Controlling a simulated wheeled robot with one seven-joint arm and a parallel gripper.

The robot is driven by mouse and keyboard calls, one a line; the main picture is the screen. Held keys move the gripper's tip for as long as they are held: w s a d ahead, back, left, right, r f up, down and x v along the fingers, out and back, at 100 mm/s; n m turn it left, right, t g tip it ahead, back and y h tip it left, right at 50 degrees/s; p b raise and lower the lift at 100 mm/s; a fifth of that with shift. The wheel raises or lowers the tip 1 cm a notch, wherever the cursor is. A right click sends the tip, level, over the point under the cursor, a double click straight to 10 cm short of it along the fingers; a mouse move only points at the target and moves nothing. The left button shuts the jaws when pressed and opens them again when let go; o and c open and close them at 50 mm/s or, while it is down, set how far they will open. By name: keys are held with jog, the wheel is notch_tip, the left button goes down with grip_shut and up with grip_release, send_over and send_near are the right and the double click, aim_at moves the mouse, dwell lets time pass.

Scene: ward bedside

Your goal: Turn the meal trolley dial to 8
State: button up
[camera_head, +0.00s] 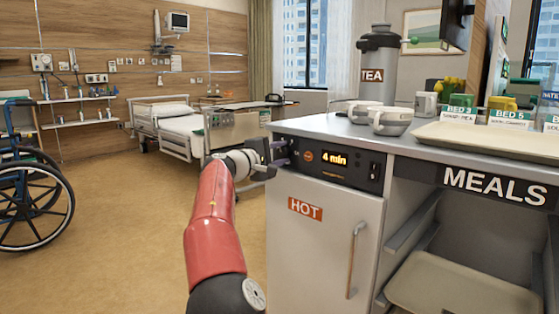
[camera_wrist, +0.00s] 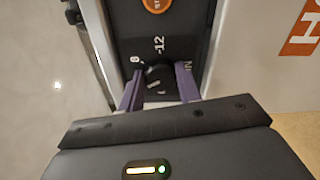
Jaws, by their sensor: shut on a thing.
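The meal trolley (camera_head: 320,225) stands with its black control panel (camera_head: 340,165) facing me. The panel's display (camera_head: 334,158) reads "4 min". The dial (camera_wrist: 158,74) is a black knob between my gripper's purple fingers in the wrist view. The printed marks "8" and "12" show beside it, along with part of a word ending in "IN". A short pale mark shows on the knob, but I cannot tell exactly which number it faces. My gripper (camera_head: 283,152) is shut on the dial at the panel's left end. In the head view, the fingers mostly hide the dial.
An orange button (camera_wrist: 157,4) sits beside the dial. Below the panel is the door marked HOT, with a vertical handle (camera_head: 354,260). Open floor lies left, with a wheelchair (camera_head: 30,190) and bed.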

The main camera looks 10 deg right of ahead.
jog(key=m+b, duration=0.1)
jog(key=m, duration=0.2)
jog(key=m+b, duration=0.1)
jog(key=m, duration=0.1)
jog(key=shift+f+m+b, duration=0.25)
jog(key=shift+m+b, duration=0.05)
jog(key=m+b, duration=0.1)
jog(key=m, duration=0.4)
jog(key=shift+b, duration=0.35)
jog(key=shift+m, duration=0.3)
jog(key=o, duration=1)
jog(key=shift+a, duration=0.1)
jog(key=b+v, duration=0.1)
jog(key=v, duration=0.6)
jog(key=shift+s+a+b, duration=0.25)
jog(key=shift+b, duration=0.05)
